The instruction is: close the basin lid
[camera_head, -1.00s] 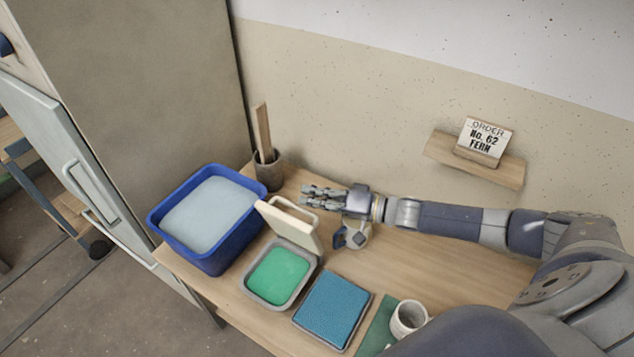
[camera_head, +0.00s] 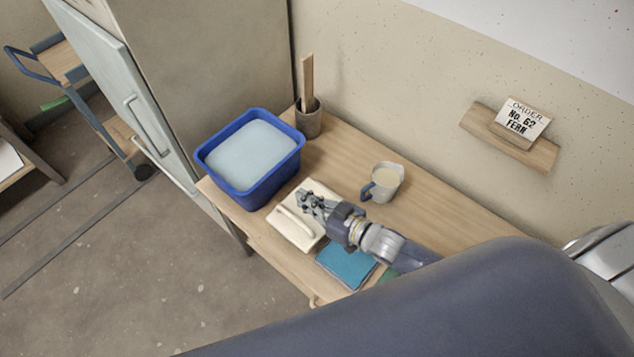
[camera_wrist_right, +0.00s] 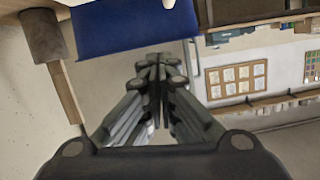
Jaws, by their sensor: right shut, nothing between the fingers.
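The basin's cream lid (camera_head: 290,226) lies flat over the basin in the head view, handle up, and the green inside is hidden. My right gripper (camera_head: 308,200) is shut and empty over the lid's right part; I cannot tell whether it touches the lid. In the right wrist view, my right gripper (camera_wrist_right: 160,66) has its fingers together with nothing between them. My left gripper is not in view.
A blue tub (camera_head: 214,178) of pale liquid stands left of the lid. A pot (camera_head: 309,125) with a wooden stick stands behind. A jug (camera_head: 385,184) with a blue handle stands right of the lid.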

